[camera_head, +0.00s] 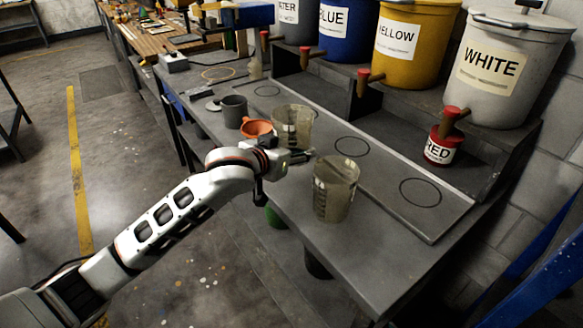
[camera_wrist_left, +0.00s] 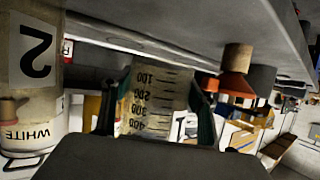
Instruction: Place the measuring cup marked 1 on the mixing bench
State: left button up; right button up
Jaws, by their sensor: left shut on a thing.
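In the head view my left gripper (camera_head: 300,157) reaches over the grey bench (camera_head: 385,245) and is shut on a clear measuring cup (camera_head: 293,122), which stands upright behind the fingers. In the left wrist view, which is upside down, the held cup (camera_wrist_left: 152,100) shows a scale from 100 to 400 between the fingers. Its number is not readable. I cannot tell whether its base touches the bench. A second clear measuring cup (camera_head: 335,190) stands nearer on the bench; its label 2 shows in the left wrist view (camera_wrist_left: 34,55). My right gripper is not in view.
A grey mug (camera_head: 234,108) and orange funnel (camera_head: 256,128) stand left of the held cup. Labelled paint buckets, including a white one (camera_head: 510,85), line the raised shelf behind. A red pot (camera_head: 438,150) sits below the white bucket. Marked circles (camera_head: 352,146) on the raised strip are empty.

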aim_at(292, 176)
pick_arm(q)
notch_tip(292, 176, down, 6)
jog(key=shift+r+b, duration=0.1)
jog(key=shift+b, duration=0.45)
jog(key=o, duration=1.6)
jog(key=shift+c, duration=0.2)
jog(key=p+v, duration=0.2)
jog(key=v, duration=1)
